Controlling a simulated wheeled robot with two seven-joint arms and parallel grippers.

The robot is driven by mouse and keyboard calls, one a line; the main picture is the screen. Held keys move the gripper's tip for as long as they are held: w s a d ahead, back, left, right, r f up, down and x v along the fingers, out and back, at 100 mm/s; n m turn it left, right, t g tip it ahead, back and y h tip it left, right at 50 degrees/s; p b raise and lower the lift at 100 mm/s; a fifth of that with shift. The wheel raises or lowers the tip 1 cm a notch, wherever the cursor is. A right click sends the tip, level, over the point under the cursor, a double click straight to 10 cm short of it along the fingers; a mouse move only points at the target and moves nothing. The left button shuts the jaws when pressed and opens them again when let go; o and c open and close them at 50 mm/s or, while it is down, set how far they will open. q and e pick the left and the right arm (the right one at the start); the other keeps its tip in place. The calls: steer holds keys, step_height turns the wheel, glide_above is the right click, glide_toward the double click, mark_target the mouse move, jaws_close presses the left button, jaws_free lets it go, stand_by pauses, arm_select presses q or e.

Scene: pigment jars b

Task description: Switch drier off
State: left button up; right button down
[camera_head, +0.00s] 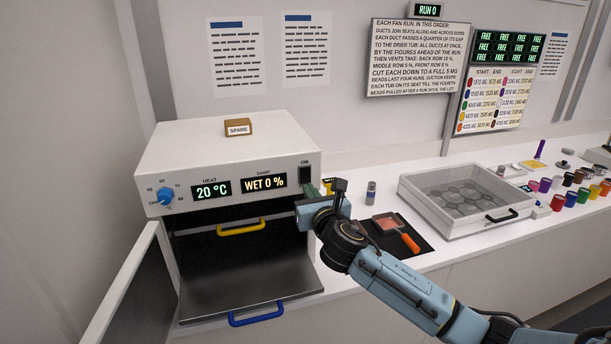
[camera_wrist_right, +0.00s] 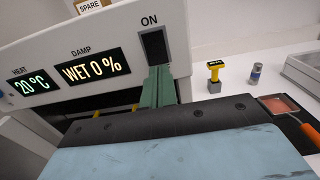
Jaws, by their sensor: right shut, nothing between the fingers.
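The drier (camera_head: 225,150) is a pale box on the counter at left. Its displays read 20 °C under HEAT and WET 0 % under DAMP. A black switch (camera_head: 305,174) labelled ON is at the right of its front panel; it also shows in the wrist view (camera_wrist_right: 154,46). A blue knob (camera_head: 166,196) is at the panel's left. My right gripper (camera_wrist_right: 158,76) is shut and empty, its green fingers just below the switch; I cannot tell whether they touch it. In the head view the gripper hides the panel's lower right corner. My left gripper is out of view.
The drier's door (camera_head: 125,285) stands open at left. A tray with a yellow handle (camera_head: 241,229) and a pulled-out one with a blue handle (camera_head: 256,316) lie below the panel. A SPARE block (camera_head: 238,127) sits on top. A clear-lidded case (camera_head: 465,200) and several jars stand at right.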

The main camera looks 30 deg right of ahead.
steer(key=shift+w, duration=0.15)
steer(key=v, duration=1.6)
steer(key=shift+s+p, duration=0.3)
steer(key=shift+s, duration=0.1)
steer(key=shift+f, duration=0.1)
stand_by(0.5)
